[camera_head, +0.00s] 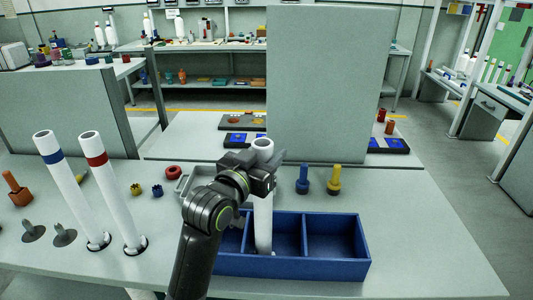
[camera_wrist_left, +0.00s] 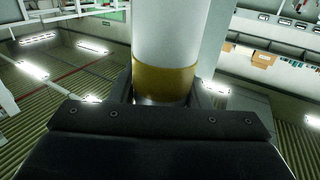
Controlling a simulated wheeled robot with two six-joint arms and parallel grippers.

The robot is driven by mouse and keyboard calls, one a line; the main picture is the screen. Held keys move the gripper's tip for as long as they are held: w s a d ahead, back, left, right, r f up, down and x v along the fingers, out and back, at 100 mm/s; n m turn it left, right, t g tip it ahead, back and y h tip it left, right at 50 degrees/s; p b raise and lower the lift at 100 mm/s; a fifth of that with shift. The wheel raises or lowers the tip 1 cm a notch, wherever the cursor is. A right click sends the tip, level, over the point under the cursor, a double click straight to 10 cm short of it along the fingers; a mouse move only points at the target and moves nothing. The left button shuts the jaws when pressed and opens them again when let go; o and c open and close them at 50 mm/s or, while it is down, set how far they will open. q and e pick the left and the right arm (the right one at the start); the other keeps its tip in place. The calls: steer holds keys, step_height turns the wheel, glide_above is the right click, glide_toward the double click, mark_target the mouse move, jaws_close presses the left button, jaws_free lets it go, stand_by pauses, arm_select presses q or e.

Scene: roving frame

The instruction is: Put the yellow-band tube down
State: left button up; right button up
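The yellow-band tube (camera_head: 264,225) is white and upright in my left gripper (camera_head: 262,183). Its yellow band (camera_wrist_left: 165,82) shows between the fingers in the left wrist view; the gripper hides it in the head view. The gripper is shut on the tube. The tube's lower end is down within the blue divided box (camera_head: 300,268), in the middle compartment near the left divider. I cannot tell whether it touches the floor of the box. The blue-band tube (camera_head: 64,180) and the red-band tube (camera_head: 112,190) lean in holders at the left. My right gripper is not in view.
A grey upright panel (camera_head: 330,85) stands behind the box. A blue peg (camera_head: 302,180) and a yellow peg (camera_head: 334,180) stand behind it on the table. A red ring (camera_head: 173,171) lies at the left. The table right of the box is clear.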

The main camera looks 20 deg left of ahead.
arm_select(q)
steer(key=o, duration=0.4)
steer(key=shift+c, duration=0.2)
steer(key=shift+r, duration=0.1)
steer(key=shift+s, duration=0.45)
steer(key=s+a+p, duration=0.2)
steer(key=s+p, duration=0.5)
steer(key=s, duration=0.4)
steer(key=shift+a, duration=0.15)
